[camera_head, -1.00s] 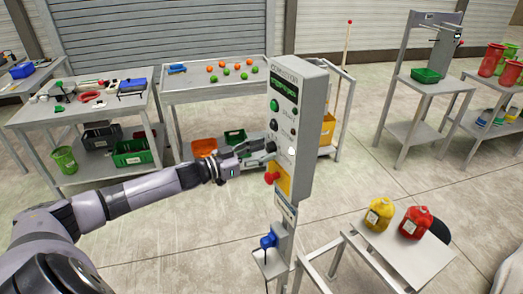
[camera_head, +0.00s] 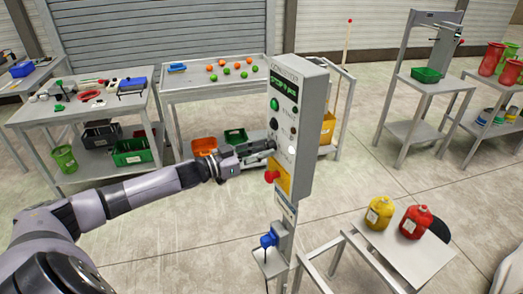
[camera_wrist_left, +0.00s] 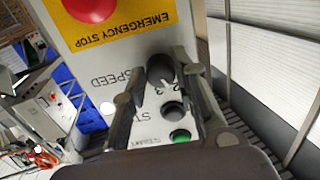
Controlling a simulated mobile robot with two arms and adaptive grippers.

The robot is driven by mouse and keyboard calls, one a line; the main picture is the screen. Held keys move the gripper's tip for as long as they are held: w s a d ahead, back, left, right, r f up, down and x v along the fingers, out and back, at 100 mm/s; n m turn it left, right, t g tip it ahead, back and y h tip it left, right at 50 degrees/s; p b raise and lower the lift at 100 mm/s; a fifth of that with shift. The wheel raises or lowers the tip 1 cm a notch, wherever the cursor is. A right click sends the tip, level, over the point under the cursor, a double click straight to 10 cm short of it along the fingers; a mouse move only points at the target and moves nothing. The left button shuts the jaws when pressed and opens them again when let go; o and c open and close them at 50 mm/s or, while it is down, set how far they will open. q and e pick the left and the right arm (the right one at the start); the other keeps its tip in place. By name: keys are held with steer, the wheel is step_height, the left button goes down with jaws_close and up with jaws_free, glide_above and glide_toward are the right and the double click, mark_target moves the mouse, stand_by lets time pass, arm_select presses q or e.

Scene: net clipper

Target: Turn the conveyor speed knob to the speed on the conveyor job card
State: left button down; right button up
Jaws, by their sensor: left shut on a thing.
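The grey conveyor control box (camera_head: 311,105) stands on a post in the middle of the head view. The black speed knob (camera_wrist_left: 160,69) shows in the left wrist view beside the upside-down word SPEED, with digits 2 and 3 near it. My left gripper (camera_wrist_left: 163,80) is shut on the knob, one finger on each side. In the head view my left gripper (camera_head: 270,147) reaches the box face from the left and hides the knob. A white card (camera_head: 285,212) is on the post below the box; its text is too small to read. My right gripper is not in view.
A red emergency stop button (camera_head: 272,176) on a yellow plate sits just below the knob. Green (camera_wrist_left: 180,136) and black (camera_wrist_left: 174,109) buttons sit on its other side. A green display (camera_head: 283,86) tops the box. A side table (camera_head: 410,262) with yellow and red jugs stands right.

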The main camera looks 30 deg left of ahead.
arm_select(q)
steer(key=shift+m, duration=0.4)
steer(key=m+b, duration=0.1)
steer(key=m, duration=0.2)
steer(key=shift+a+f+m+b, duration=0.1)
steer(key=shift+m+b, duration=0.25)
steer(key=shift+m, duration=0.05)
steer(key=m+b, duration=0.1)
steer(key=m, duration=0.2)
steer(key=shift+m, duration=0.3)
steer(key=m+b, duration=0.2)
steer(key=m, duration=0.2)
steer(key=shift+b, duration=0.4)
steer(key=shift+m+b, duration=0.8)
steer(key=shift+m, duration=1)
steer(key=c, duration=1.3)
jaws_free()
steer(key=shift+r, duration=0.2)
